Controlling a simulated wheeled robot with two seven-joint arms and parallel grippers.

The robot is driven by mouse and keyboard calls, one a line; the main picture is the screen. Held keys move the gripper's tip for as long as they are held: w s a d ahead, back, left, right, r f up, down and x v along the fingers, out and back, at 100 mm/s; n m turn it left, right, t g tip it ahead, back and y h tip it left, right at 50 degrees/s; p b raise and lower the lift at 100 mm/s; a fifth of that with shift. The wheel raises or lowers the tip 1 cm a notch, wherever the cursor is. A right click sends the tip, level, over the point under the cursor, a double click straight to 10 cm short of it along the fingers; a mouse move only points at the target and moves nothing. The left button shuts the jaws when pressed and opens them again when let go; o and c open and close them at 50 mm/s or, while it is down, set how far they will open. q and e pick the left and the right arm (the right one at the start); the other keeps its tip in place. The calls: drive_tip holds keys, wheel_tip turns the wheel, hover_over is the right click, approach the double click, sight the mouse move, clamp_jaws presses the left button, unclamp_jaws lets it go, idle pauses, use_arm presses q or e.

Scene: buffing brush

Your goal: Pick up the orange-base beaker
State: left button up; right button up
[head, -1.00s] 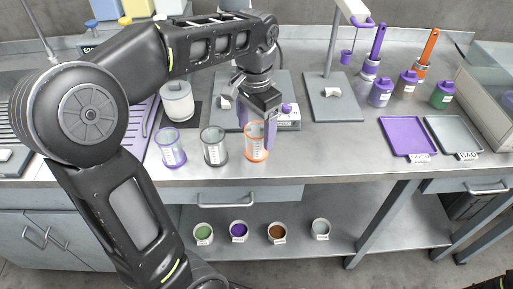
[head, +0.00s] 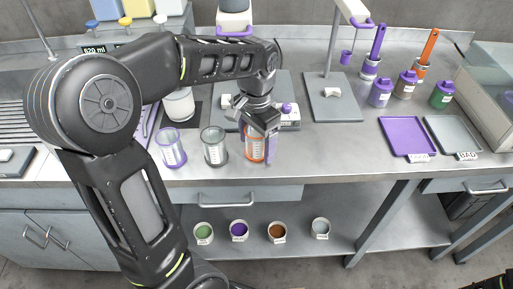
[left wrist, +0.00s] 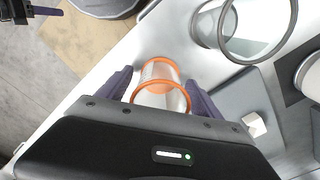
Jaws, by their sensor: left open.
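The orange-base beaker (head: 254,150) is a clear beaker with orange rims, standing upright near the front edge of the steel counter. It also shows in the left wrist view (left wrist: 162,88), between the two purple fingers. My left gripper (head: 258,143) is open and comes down from above, its fingers on either side of the beaker. In the left wrist view a gap shows between each finger and the glass. The gripper hides part of the beaker's upper end in the head view.
A grey-rimmed beaker (head: 214,147) stands close on the left, with a purple-rimmed beaker (head: 171,149) beyond it. Behind are a grey stand plate (head: 335,108) and a white canister (head: 179,104). Purple (head: 407,138) and grey (head: 452,135) trays lie to the right.

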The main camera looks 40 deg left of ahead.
use_arm(q)
drive_tip(key=shift+c, duration=0.2)
drive_tip(key=c, duration=1.4)
